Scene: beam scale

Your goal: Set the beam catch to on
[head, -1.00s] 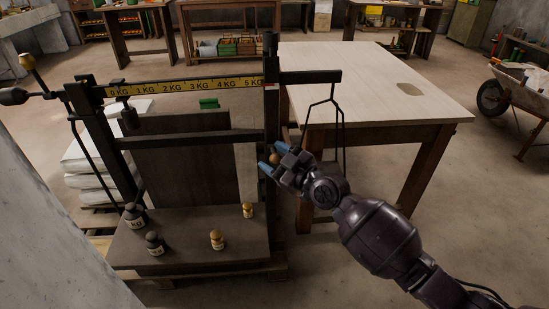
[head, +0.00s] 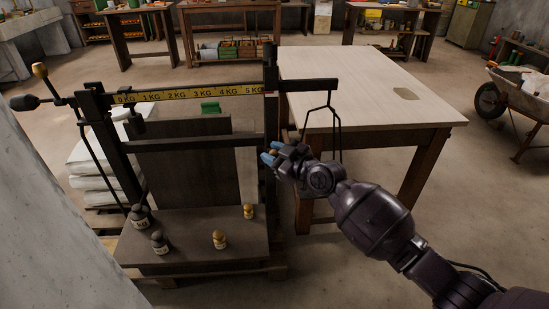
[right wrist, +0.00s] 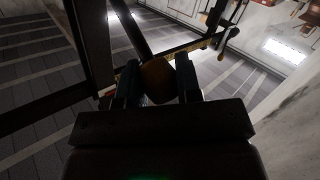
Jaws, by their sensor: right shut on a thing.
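The beam scale stands at left in the head view, with its yellow-marked beam (head: 185,95) running across between two dark posts. My right gripper (head: 269,157) is at the right post (head: 270,105), below the beam. In the right wrist view the right gripper (right wrist: 159,85) is shut on a round brown knob (right wrist: 158,78), which sits between its two fingers. The knob appears to be the beam catch's handle; in the head view it is small and partly hidden by the fingers. The catch's lever and its setting cannot be made out. My left gripper is not in view.
Several small weights, such as a brass one (head: 219,240), stand on the scale's platform (head: 190,252). A hanger (head: 334,118) hangs from the beam's right end, close to my right arm. A wooden table (head: 365,85) stands behind at right. A wheelbarrow (head: 519,105) is at far right.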

